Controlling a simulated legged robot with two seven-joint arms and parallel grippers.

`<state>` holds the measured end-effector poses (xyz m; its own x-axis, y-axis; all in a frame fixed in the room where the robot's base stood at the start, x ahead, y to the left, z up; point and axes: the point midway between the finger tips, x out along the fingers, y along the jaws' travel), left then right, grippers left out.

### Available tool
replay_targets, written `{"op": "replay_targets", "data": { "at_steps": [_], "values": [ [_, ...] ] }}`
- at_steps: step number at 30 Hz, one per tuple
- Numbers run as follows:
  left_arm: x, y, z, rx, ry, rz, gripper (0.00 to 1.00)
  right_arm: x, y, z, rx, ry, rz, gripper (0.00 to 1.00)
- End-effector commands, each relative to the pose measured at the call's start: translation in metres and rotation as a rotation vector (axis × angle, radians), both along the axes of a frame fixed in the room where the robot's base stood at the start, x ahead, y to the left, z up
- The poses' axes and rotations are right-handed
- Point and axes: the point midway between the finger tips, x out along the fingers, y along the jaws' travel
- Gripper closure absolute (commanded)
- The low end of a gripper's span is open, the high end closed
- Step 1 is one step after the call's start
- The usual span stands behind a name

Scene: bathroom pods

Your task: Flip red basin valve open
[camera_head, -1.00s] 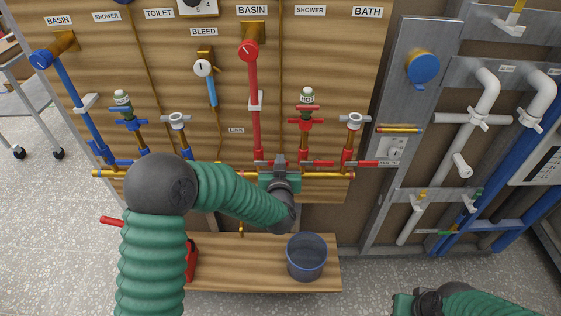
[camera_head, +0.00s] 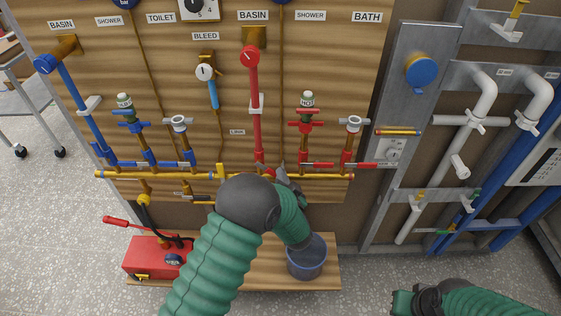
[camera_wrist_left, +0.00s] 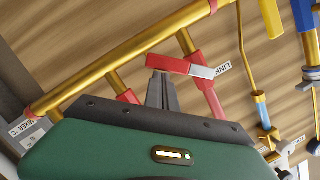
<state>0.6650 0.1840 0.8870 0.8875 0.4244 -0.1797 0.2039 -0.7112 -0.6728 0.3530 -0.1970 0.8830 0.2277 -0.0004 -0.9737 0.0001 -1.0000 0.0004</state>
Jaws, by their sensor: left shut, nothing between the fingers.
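The red basin pipe (camera_head: 255,110) runs down the wooden board under the BASIN label, with a dial on top. Its red valve lever with a pale tip (camera_wrist_left: 172,64) shows in the left wrist view, lying nearly across the picture. My left gripper (camera_wrist_left: 160,84) is shut and empty, its fingertips just below the lever in that picture; I cannot tell whether they touch. In the head view my left gripper (camera_head: 280,172) is at the foot of the red pipe, and the lever there is mostly hidden. My right gripper (camera_head: 402,303) is at the bottom edge, its fingers unclear.
A yellow pipe (camera_head: 170,174) runs across the board below the valves. The red shower valve (camera_head: 306,124) and a red lever (camera_head: 318,165) are to the right. A blue-grey bucket (camera_head: 307,262) and a red pump box (camera_head: 152,257) stand on the wooden shelf below.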

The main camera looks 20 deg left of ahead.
Motion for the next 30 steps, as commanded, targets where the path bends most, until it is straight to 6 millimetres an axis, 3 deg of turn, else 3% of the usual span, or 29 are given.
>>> {"op": "replay_targets", "data": {
  "at_steps": [19, 30],
  "values": [
    [-0.007, 0.024, -0.038, 0.577, 0.166, -0.001, 1.0, 0.0, 0.0, 0.0, 0.0, 0.0, 0.0, 1.0],
    [-0.005, 0.028, -0.033, 0.565, 0.163, 0.002, 1.0, 0.0, 0.0, 0.003, 0.0, 0.0, 0.0, 1.0]
  ]
}}
